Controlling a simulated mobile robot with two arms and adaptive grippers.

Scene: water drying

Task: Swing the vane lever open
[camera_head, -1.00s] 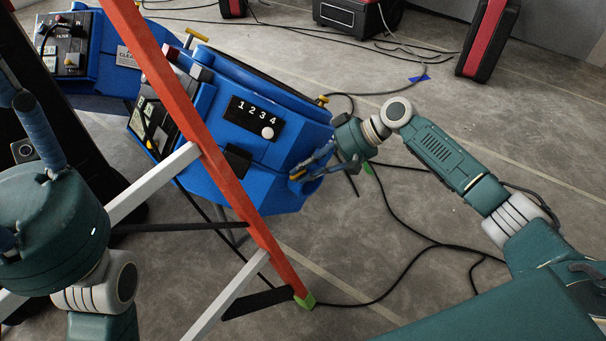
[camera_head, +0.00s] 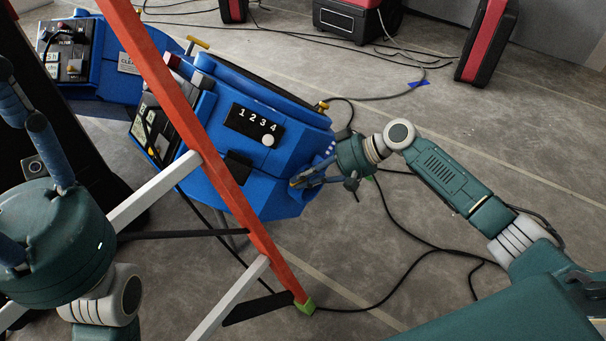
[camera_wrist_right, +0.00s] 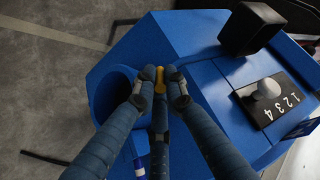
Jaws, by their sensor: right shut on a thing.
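The blue machine (camera_head: 222,172) stands behind a ladder, with a 1-2-3-4 dial panel (camera_head: 251,123) on its side. On its right end is a lever with a yellow tip (camera_wrist_right: 159,76), which I take as the vane lever. In the right wrist view it stands at a round blue opening (camera_wrist_right: 112,88). My right gripper (camera_wrist_right: 160,88) is shut on the lever near its yellow end. Its fingers hide part of the lever. In the head view the right gripper (camera_head: 299,182) is at the machine's right end. My left gripper (camera_head: 30,150) is at the left edge, its fingers spread and empty.
An orange ladder rail (camera_head: 190,135) with white rungs crosses between my left gripper and the machine. A second blue unit (camera_head: 115,75) stands at the back left. Black cables (camera_head: 412,228) lie on the grey floor. Red-black cases (camera_head: 487,42) stand at the back.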

